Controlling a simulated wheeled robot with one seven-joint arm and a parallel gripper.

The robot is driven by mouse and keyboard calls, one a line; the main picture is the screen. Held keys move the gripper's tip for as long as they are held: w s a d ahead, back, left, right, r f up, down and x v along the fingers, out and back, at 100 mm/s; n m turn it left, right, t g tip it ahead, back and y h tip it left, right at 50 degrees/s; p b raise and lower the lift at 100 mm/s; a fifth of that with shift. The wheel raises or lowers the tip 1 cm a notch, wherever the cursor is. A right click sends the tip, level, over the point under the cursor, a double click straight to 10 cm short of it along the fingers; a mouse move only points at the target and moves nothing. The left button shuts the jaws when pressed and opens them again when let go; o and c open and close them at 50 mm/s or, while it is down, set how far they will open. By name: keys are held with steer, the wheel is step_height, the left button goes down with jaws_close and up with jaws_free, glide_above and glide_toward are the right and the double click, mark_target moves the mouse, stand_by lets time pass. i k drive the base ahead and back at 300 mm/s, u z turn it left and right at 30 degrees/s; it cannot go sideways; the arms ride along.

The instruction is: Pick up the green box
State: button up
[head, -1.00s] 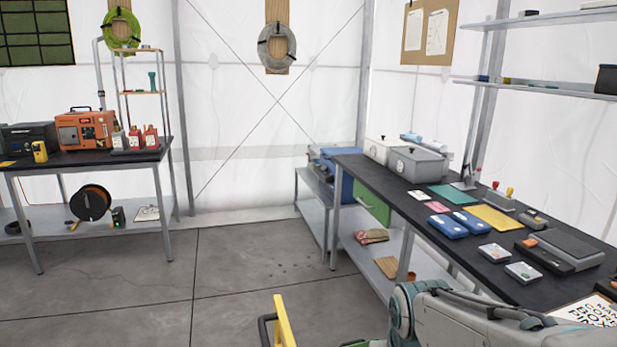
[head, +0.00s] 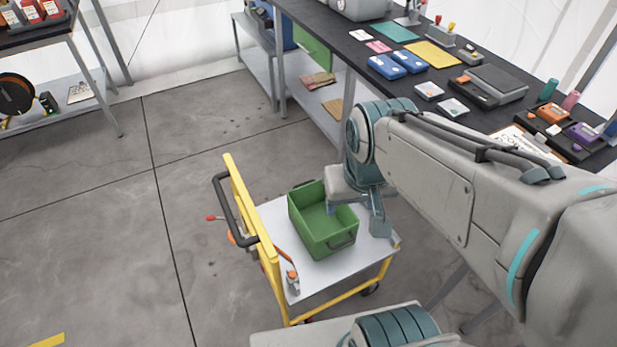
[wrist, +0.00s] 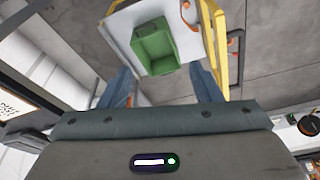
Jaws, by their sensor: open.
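The green box (head: 301,225) is an open-topped bin with a dark handle on its near end. It sits upright on the white top of a yellow-framed cart (head: 268,217). In the wrist view the green box (wrist: 160,68) shows beyond the fingers, its open top visible. My gripper (head: 357,212) hangs at the right side of the box in the head view, partly covering its right edge. In the wrist view my gripper (wrist: 163,86) is open with nothing between its fingers. I cannot tell whether a finger touches the box.
A black workbench (head: 440,85) with blue cases, a yellow mat and small devices stands behind my arm. The cart has a black push handle (head: 232,210) and an orange-red tool (head: 291,275) near the box. The concrete floor at left is clear.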

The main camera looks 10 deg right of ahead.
mark_target(323, 235)
steer(key=z, duration=3.45)
steer(key=k, duration=1.9)
steer(key=u, duration=1.7)
steer(key=i, duration=0.55)
steer(key=u, duration=0.05)
